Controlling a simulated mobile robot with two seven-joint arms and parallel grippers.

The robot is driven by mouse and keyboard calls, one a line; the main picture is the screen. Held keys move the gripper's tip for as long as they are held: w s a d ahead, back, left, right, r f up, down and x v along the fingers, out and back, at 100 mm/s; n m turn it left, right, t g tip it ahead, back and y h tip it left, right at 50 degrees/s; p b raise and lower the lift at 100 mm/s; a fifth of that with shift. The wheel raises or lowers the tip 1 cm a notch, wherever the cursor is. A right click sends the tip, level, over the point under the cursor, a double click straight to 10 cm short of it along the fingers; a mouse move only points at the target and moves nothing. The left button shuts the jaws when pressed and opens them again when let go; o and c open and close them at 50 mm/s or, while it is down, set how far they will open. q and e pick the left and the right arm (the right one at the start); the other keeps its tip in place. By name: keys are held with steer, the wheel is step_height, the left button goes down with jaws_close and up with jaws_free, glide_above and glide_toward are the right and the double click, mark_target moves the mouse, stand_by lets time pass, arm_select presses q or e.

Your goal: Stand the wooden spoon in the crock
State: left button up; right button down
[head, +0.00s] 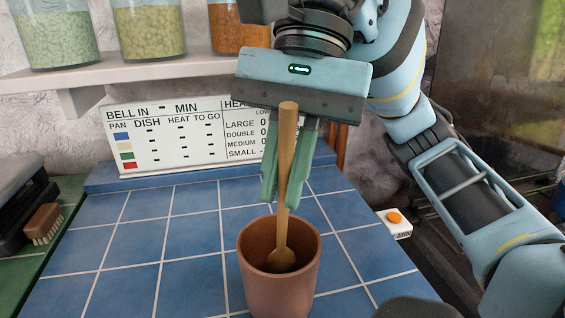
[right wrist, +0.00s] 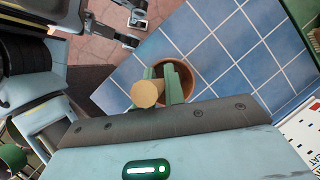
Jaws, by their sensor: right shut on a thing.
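The wooden spoon (head: 286,160) is upright in the head view, bowl down, with its bowl inside the mouth of the terracotta crock (head: 279,297). I cannot tell whether the bowl touches the crock's floor. My right gripper (head: 282,197) is above the crock, its green fingers shut on the spoon's handle. In the right wrist view the round handle end of the spoon (right wrist: 146,93) shows between the fingers, with the crock's rim (right wrist: 188,72) beyond them. My left gripper is not clearly in the head view.
The crock stands on a blue tiled counter (head: 135,235). A white sign board (head: 180,150) leans at the back. Glass jars (head: 148,28) stand on a shelf above. A brush (head: 43,223) lies at the left, and a white box with an orange button (head: 395,222) is at the right.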

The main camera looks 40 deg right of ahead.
steer(key=shift+w+f+b, duration=0.1)
steer(key=shift+f+b, duration=0.25)
steer(key=shift+f, duration=0.3)
arm_select(q)
steer(key=shift+w+a+f, duration=0.1)
steer(key=shift+w+f, duration=0.35)
steer(key=shift+f, duration=0.1)
arm_select(e)
steer(key=shift+d+f, duration=0.1)
steer(key=shift+f, duration=0.25)
steer(key=c, duration=1.4)
jaws_free()
steer(key=shift+o, duration=0.6)
arm_select(q)
steer(key=shift+s, duration=0.3)
arm_select(e)
steer(key=o, duration=0.7)
arm_select(q)
steer(key=shift+w+r, duration=0.1)
arm_select(e)
steer(key=shift+r, duration=0.1)
